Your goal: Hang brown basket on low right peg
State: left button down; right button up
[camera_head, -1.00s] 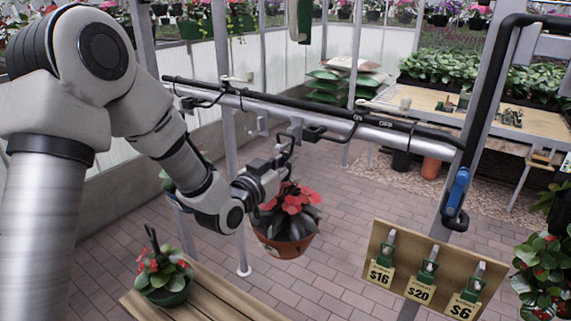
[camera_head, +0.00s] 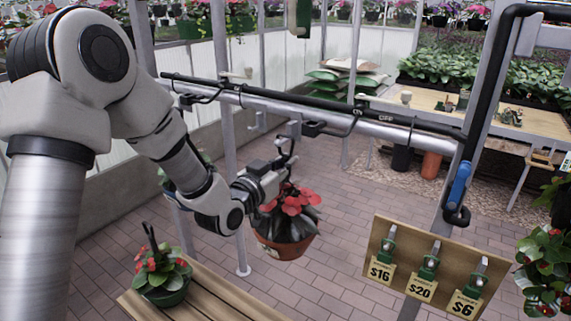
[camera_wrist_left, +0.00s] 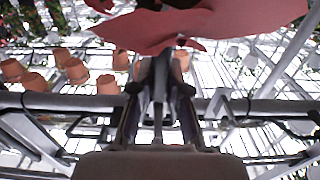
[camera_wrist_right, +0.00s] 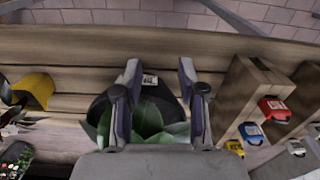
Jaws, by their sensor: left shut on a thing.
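The brown basket (camera_head: 284,246), a reddish-brown pot with dark leaves and red flowers, hangs in the air in the head view. My left gripper (camera_head: 284,166) is shut on its dark hanger above the flowers. In the left wrist view, the left fingers (camera_wrist_left: 160,100) are closed together and the red petals (camera_wrist_left: 200,25) fill the top. The right peg (camera_head: 314,129) juts from the low grey rail (camera_head: 270,107), close to the right of the hanger's top. I cannot tell whether they touch. My right gripper (camera_wrist_right: 157,95) is open, with a dark pot of green leaves (camera_wrist_right: 150,120) beyond its fingers.
Another peg (camera_head: 197,99) is farther left on the rail. A green basket with red flowers (camera_head: 160,274) stands on a slatted wooden bench (camera_head: 215,300). A price-tag board (camera_head: 425,270) and a post with a blue-handled hose wand (camera_head: 459,187) are at the right.

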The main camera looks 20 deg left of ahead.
pick_arm(q)
jog(key=shift+r, duration=0.15)
jog(key=c, duration=1.1)
grip_release()
jog(key=shift+s, duration=0.15)
jog(key=s, duration=0.4)
jog(key=s+a, duration=0.1)
jog(key=s, duration=0.2)
jog(key=shift+s, duration=0.1)
